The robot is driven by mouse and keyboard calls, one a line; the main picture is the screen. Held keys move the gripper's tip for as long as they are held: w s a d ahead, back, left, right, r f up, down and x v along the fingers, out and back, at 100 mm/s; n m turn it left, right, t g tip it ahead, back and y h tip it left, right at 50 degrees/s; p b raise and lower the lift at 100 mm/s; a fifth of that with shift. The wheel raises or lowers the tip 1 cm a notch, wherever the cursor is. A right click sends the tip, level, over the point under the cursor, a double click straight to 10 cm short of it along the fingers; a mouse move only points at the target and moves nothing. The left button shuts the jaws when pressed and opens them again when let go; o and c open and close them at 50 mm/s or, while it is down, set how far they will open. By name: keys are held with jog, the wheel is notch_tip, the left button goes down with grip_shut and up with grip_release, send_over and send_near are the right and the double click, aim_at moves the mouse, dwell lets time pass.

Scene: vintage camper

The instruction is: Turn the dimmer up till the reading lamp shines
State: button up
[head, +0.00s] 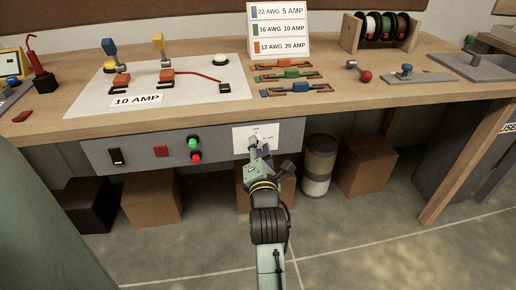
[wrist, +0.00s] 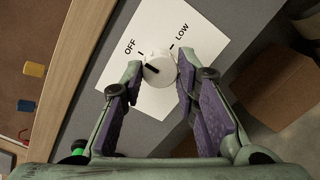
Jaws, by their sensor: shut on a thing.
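The dimmer is a round white knob (wrist: 159,68) on a white plate (wrist: 178,30) printed OFF and LOW. A short black line on the knob lies towards its left side, nearer OFF than LOW. My gripper (wrist: 161,72) has its purple-padded fingers shut on the knob, one on each side. In the head view my gripper (head: 256,147) reaches up to the plate (head: 242,131) on the grey panel under the bench, covering part of it. I see no reading lamp that I can identify in either view.
Cardboard boxes (head: 367,165) and a canister (head: 319,165) stand below.

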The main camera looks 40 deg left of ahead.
grip_shut()
